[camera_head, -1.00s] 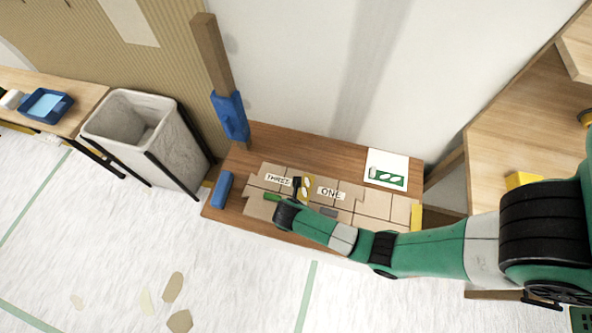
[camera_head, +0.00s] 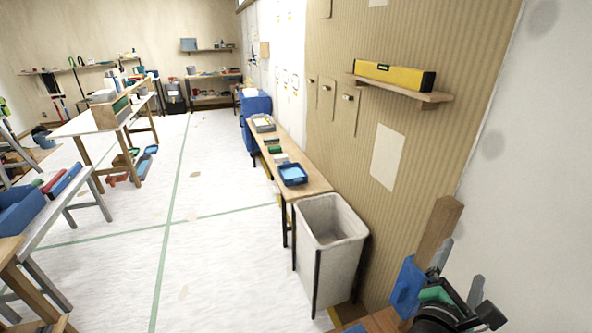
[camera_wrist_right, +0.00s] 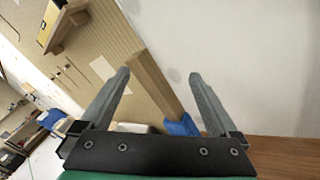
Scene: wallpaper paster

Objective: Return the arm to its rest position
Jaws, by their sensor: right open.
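My right gripper (camera_head: 458,268) is at the lower right of the head view, close to the wooden post with the blue holder. In the right wrist view the two grey fingers of my right gripper (camera_wrist_right: 158,92) stand wide apart with nothing between them but background. The wooden post (camera_wrist_right: 150,85) and its blue holder (camera_wrist_right: 181,126) show behind the fingers; in the head view the post (camera_head: 437,228) rises from the blue holder (camera_head: 406,287). Whether the gripper touches them I cannot tell. My left gripper is not in view.
A pale waste bin (camera_head: 329,255) stands left of the post. A bench (camera_head: 310,188) with a blue tray (camera_head: 293,174) runs along the wall. A shelf (camera_head: 400,89) holds a yellow level (camera_head: 394,75). The white floor (camera_head: 215,260) has wide free room.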

